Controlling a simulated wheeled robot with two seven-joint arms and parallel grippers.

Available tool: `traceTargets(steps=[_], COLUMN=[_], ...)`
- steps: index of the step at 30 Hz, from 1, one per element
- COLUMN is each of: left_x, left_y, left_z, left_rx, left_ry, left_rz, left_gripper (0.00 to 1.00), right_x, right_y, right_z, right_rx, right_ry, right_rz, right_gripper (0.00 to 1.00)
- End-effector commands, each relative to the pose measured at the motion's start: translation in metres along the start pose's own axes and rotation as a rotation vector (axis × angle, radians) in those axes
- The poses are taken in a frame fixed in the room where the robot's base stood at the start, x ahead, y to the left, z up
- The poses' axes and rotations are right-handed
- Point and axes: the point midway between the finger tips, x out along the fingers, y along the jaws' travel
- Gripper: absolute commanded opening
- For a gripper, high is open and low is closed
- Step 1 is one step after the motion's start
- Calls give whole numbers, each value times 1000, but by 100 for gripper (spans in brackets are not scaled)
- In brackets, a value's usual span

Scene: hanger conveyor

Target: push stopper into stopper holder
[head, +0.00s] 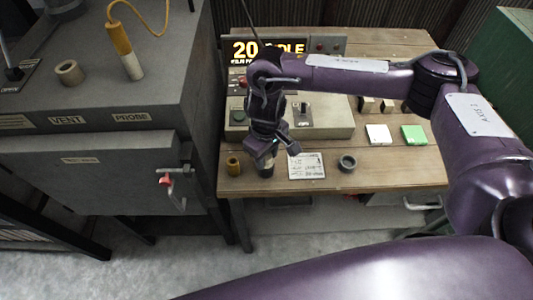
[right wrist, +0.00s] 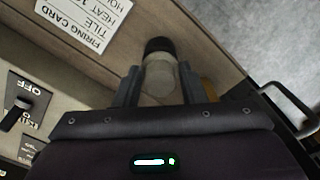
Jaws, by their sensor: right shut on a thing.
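My right gripper (head: 262,157) is over the front left of the wooden table. It is shut on a pale cylinder with a dark end, apparently the stopper (right wrist: 159,78). In the right wrist view the stopper is between the two fingers of the gripper (right wrist: 157,90), its dark end beyond the tips. In the head view the stopper (head: 266,170) shows just below the fingers; I cannot tell whether it touches the table. A dark ring-shaped cup (head: 347,163), possibly the stopper holder, stands on the table to the right, apart from the gripper. My left gripper is not in view.
A white card (head: 306,166) lies between gripper and dark cup. A control box (head: 330,118) is behind. On the grey cabinet (head: 160,75) are a tan ring (head: 68,72) and a yellow-and-white probe (head: 124,50).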

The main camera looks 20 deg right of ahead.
Motion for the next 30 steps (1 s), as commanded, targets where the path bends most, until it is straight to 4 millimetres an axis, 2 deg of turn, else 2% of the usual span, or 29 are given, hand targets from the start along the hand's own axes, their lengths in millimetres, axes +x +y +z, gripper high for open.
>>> traceTargets(steps=[23,24,27,30], left_x=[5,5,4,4], left_y=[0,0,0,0], left_z=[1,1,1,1], left_rx=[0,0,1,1], left_ry=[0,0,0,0], left_rz=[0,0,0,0], left_gripper=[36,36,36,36], right_x=[12,12,12,12], right_y=[0,0,0,0], right_z=[0,0,0,0], right_rx=[0,0,0,0], right_ry=[0,0,0,0], right_rz=[0,0,0,0], right_gripper=[17,38,48,48])
